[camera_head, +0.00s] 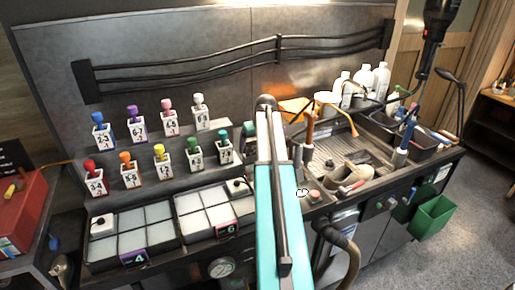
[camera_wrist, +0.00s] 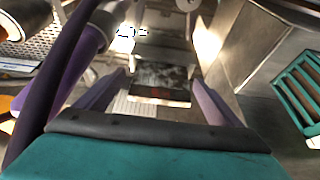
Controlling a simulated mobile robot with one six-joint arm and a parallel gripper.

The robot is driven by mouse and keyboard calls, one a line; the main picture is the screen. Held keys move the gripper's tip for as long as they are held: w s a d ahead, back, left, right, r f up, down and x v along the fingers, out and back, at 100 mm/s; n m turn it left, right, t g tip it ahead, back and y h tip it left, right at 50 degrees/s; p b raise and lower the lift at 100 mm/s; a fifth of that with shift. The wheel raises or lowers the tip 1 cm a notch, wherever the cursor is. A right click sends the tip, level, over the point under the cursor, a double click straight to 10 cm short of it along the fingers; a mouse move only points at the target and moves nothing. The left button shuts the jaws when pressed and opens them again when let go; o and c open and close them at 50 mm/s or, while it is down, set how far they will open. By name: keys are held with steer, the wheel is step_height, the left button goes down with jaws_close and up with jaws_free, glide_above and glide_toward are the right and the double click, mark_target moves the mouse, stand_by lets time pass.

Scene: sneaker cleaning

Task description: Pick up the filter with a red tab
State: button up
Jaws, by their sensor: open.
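In the wrist view, a dark mottled flat panel with a reddish strip along its near edge (camera_wrist: 160,92) lies ahead between my fingers; it looks like the filter with a red tab, but the picture is too coarse to be sure. My gripper (camera_wrist: 158,76) is open, with one purple finger on each side of the panel in the picture. Nothing is held between the fingers, and I cannot tell how far the panel is from them. In the head view, my teal arm reaches forward over the bench, my fingers cannot be made out, and no filter can be picked out.
In the wrist view, a metal housing wall (camera_wrist: 240,50) stands close on the right and a teal slatted crate (camera_wrist: 300,90) lies beyond it. In the head view, small bottles with coloured caps stand on shelves (camera_head: 160,180) at left, and a green bin (camera_head: 432,215) stands at right.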

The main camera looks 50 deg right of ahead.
steer(key=shift+f, duration=0.15)
stand_by(0.4)
steer(key=c, duration=1.1)
steer(key=shift+r+b, duration=3.5)
steer(key=shift+r, duration=10.55)
